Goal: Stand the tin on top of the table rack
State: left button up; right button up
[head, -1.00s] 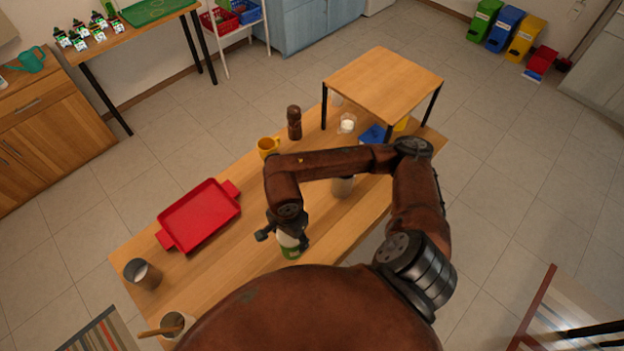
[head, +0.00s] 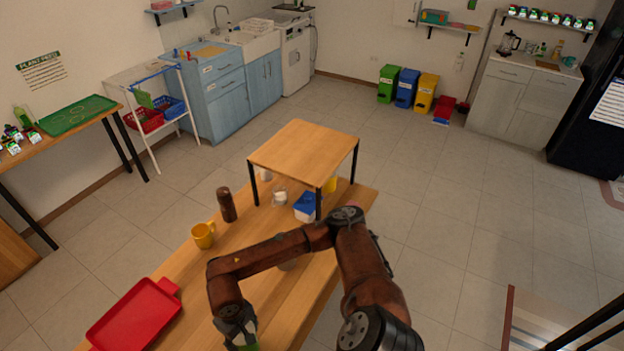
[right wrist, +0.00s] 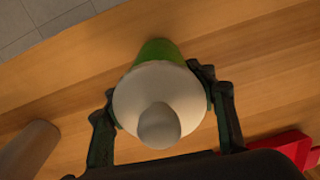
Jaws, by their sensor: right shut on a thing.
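My right gripper (head: 237,322) is shut on a green container with a white domed top and a knob, which I take to be the tin. In the right wrist view the fingers (right wrist: 160,100) clasp the tin (right wrist: 160,82) from both sides. In the head view only a bit of the tin's green (head: 250,347) shows at the bottom edge, so I cannot tell if it touches the table. The table rack (head: 303,148), a wooden top on black legs, stands at the table's far end. Its top is bare. My left gripper is out of view.
A brown pepper mill (head: 227,204) and yellow mug (head: 203,235) stand left of my arm. A red tray (head: 135,316) lies nearer. A greyish cylinder (right wrist: 28,150) stands beside the gripper.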

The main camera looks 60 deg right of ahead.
aim_at(315, 165)
jog(key=k, duration=0.3)
jog(key=u, duration=2.8)
jog(key=k, duration=2.65)
jog(key=z, duration=2.05)
